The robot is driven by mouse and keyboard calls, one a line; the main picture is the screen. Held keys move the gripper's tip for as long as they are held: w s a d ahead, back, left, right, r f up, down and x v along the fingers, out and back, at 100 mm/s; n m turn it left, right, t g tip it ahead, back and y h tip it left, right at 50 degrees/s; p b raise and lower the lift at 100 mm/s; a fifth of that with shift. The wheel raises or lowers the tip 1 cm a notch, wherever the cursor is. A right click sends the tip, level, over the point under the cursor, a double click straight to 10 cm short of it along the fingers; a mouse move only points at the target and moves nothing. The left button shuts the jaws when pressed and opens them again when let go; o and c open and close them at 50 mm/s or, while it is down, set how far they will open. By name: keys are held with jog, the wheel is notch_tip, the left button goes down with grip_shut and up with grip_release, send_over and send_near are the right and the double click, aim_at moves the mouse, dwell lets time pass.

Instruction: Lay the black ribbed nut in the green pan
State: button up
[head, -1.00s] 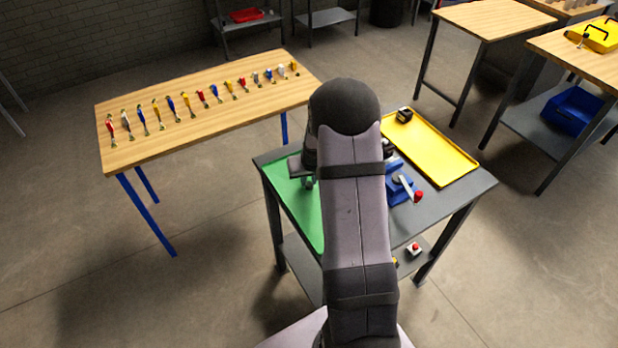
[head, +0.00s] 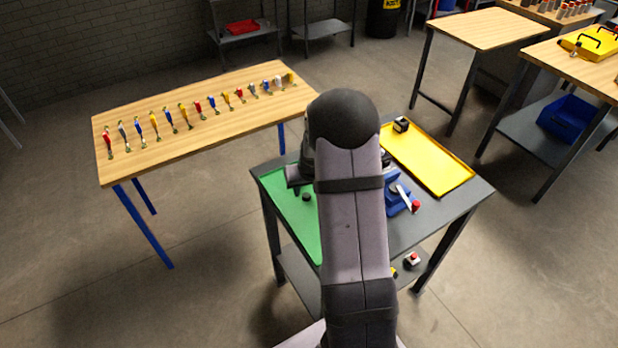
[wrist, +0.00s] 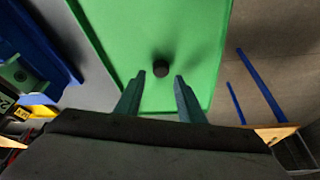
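The black ribbed nut (head: 306,197) lies on the floor of the green pan (head: 304,227), toward its far end. In the wrist view the nut (wrist: 161,68) sits on the bare green surface of the pan (wrist: 190,30), just beyond my fingertips. My gripper (wrist: 160,77) is open, with its two fingers spread and nothing between them. In the head view my gripper's dark body shows beside my arm, above the pan and close to the nut; its fingertips are not clear there.
The yellow tray (head: 440,165) on the right of the grey table holds a dark block (head: 401,125). A blue device (head: 397,195) with a red-knobbed lever stands between pan and tray. A wooden table (head: 200,115) with a row of coloured tools stands behind left.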

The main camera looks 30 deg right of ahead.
jog(key=b+v, duration=0.1)
jog(key=v, duration=1)
jog(key=s+a+f+n+g, duration=0.1)
jog(key=s+a+g, duration=0.1)
jog(key=s+a, duration=0.7)
jog(key=s+a+f+n+g+y, duration=0.1)
jog(key=s+a+f+n+g, duration=0.1)
jog(key=s+a, duration=0.7)
jog(key=s, duration=0.3)
jog(key=shift+n, duration=0.3)
